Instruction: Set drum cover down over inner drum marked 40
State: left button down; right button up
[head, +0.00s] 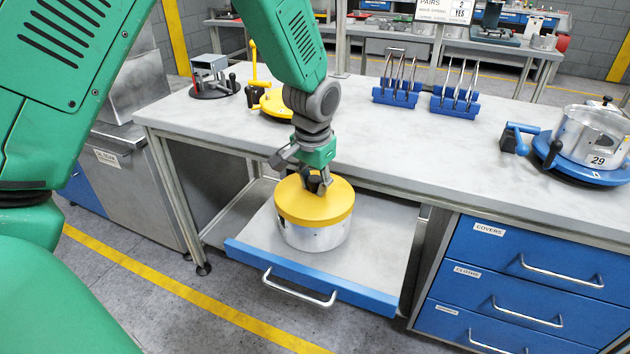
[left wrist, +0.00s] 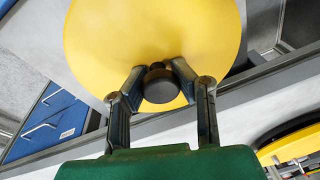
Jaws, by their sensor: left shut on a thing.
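The yellow drum cover (head: 292,203) sits level over the top of a silver drum (head: 313,236), with its rim around the drum's upper edge. I cannot see a gap between them, nor any number on this drum. My left gripper (head: 317,183) comes from above and is shut on the cover's dark knob. In the left wrist view the two fingers (left wrist: 160,76) flank the round dark knob (left wrist: 161,90), and the yellow cover (left wrist: 150,35) fills the top, hiding the drum. My right gripper is not in view.
The drum stands on a pulled-out tray with a blue front (head: 310,278) below the grey bench top (head: 400,150). Drum 29 (head: 597,137) sits on a blue base at right. A yellow fixture (head: 273,103) and blue racks (head: 397,95) stand on the bench. Blue drawers (head: 530,265) are beside the tray.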

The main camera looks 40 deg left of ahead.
pick_arm(q)
jog(key=shift+s+f+p, duration=0.1)
jog(key=shift+f+p, duration=0.15)
jog(key=shift+p, duration=0.05)
dwell(0.5)
jog(key=c, duration=1.3)
grip_release()
jog(key=shift+o, duration=0.2)
notch_tip(320, 180, up, 9)
jog(key=p, duration=0.9)
jog(key=shift+r, duration=0.1)
